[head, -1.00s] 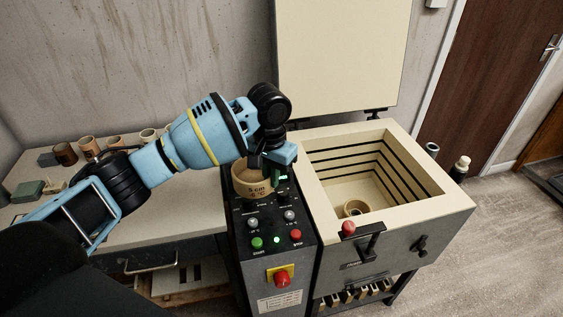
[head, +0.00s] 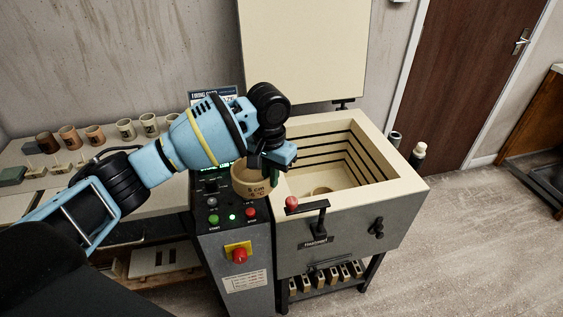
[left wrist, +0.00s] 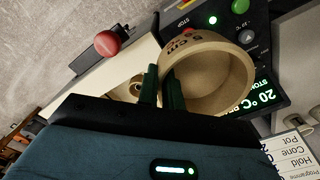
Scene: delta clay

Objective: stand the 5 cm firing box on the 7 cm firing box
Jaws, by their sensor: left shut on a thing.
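The 5 cm firing box (head: 250,184) is a round tan open pot with "5 cm" on its side. My left gripper (head: 275,170) is shut on its wall and holds it in front of the control panel, by the kiln's left edge. In the left wrist view the box (left wrist: 228,78) hangs from the dark fingers (left wrist: 161,88), its opening visible. Another round tan box (head: 321,190) stands on the kiln floor, partly hidden by the front wall; its label cannot be read. It also shows partly behind the fingers in the left wrist view (left wrist: 134,86). My right gripper is out of view.
The kiln (head: 408,188) is open at the top, its lid (head: 302,50) raised behind. A red-knobbed latch (head: 292,203) rises at the front rim. The control panel (head: 232,213) stands left. Several cups line the bench (head: 25,200).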

